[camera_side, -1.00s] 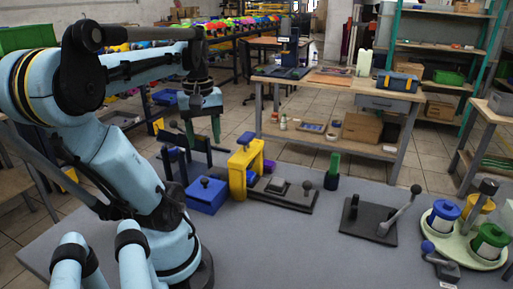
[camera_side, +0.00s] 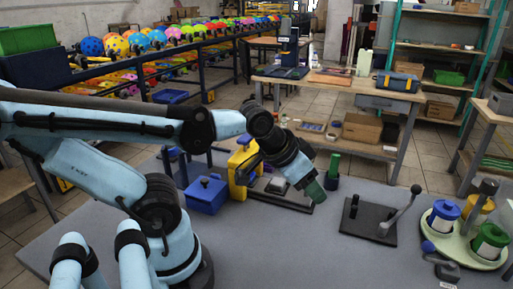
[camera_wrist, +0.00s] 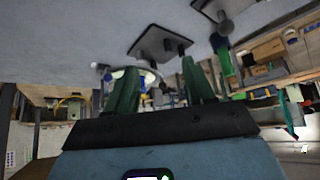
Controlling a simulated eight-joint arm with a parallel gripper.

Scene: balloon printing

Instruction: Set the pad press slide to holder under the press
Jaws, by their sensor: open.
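My gripper (camera_side: 317,190) is over the right end of the slide base, with green fingers pointing down. It hides the slide's black knob in the side view. In the wrist view my gripper's two green fingers (camera_wrist: 160,88) stand apart with nothing between them. I cannot tell whether the fingers touch the slide.
A blue box (camera_side: 206,195) with a knob stands left of the press. A green upright piece (camera_side: 333,172) stands just behind my gripper. A black lever plate (camera_side: 365,222) is to the right, then a pale tray (camera_side: 462,247) with colored pots. The front table area is clear.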

